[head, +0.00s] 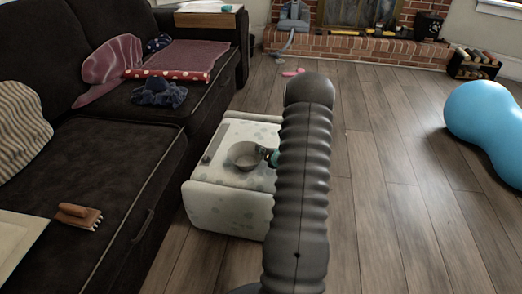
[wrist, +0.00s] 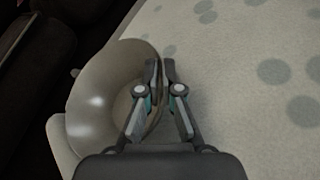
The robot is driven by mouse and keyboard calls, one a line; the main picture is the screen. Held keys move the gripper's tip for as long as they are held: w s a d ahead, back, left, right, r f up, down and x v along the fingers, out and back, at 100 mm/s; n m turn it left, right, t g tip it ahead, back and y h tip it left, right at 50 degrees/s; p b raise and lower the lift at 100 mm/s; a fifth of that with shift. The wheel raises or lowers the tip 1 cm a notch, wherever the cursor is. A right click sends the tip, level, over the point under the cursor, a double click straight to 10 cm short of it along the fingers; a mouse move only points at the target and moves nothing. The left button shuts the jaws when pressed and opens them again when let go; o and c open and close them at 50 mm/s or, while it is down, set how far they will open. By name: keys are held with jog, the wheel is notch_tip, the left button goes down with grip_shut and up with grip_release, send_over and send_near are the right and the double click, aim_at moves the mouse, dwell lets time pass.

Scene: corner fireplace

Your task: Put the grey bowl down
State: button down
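The grey bowl (head: 241,154) shows over the top of the white spotted ottoman (head: 230,205) in the head view, near its middle. In the wrist view the bowl (wrist: 90,98) fills the left side of the picture, its opening facing the camera. My gripper (head: 271,156) is at the bowl's right rim, partly hidden behind my arm. In the wrist view my gripper's fingers (wrist: 161,72) are close together with the bowl's rim between them. I cannot tell whether the bowl's base touches the ottoman (wrist: 235,90).
A dark sofa (head: 75,180) stands left of the ottoman, with a brush (head: 78,215), a folded blanket and cloths on it. A blue peanut ball (head: 485,130) lies at the right. Pink things (head: 293,72) lie on the floor before the brick hearth (head: 350,47).

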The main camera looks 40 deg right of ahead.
jog(key=c, duration=1.3)
grip_release()
